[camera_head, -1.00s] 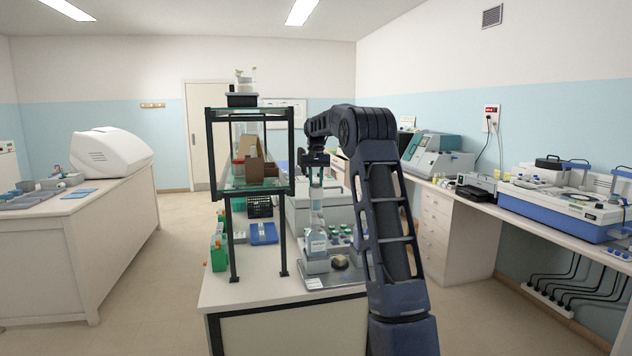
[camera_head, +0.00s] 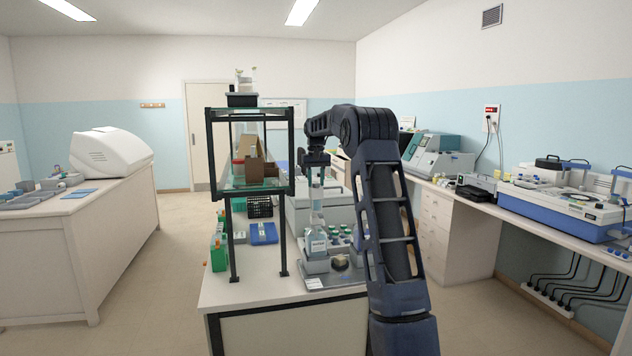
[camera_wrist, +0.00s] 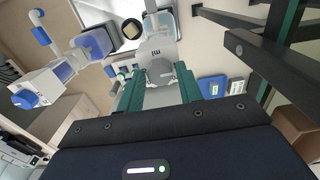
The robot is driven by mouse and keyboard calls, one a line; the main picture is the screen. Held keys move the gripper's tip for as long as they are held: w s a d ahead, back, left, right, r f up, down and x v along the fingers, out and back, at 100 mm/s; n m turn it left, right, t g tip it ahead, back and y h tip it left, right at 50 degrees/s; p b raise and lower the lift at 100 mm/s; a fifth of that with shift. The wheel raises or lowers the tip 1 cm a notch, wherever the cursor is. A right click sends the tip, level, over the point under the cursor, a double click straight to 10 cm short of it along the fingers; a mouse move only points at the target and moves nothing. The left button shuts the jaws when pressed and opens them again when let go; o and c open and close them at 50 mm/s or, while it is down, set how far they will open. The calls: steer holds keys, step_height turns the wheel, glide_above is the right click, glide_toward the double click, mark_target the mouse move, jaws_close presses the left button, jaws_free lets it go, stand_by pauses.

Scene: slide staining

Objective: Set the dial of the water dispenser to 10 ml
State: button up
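The water dispenser (camera_head: 317,243) is a clear bottle with a white label and a tall upper part, standing upright on a grey tray (camera_head: 340,279) at the near end of the middle bench. My gripper (camera_head: 316,158) points down above its top. In the wrist view, a grey rounded dial-like part (camera_wrist: 160,70) with a pale body behind it lies between the two green fingers of my gripper (camera_wrist: 160,75). The fingers are apart, and I cannot make out firm contact. Small dark marks show on the pale body, but the dial setting is not readable.
A black-framed glass shelf (camera_head: 248,190) stands close left of the gripper; its bars also cross the wrist view's right side (camera_wrist: 265,60). Small capped bottles (camera_head: 340,234) stand behind the dispenser. A blue-and-white bottle (camera_wrist: 90,45) shows at the wrist view's upper left.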

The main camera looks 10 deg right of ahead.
mark_target(316, 183)
steer(key=shift+o, duration=1)
step_height(316, 183, up, 11)
steer(key=shift+f, duration=0.1)
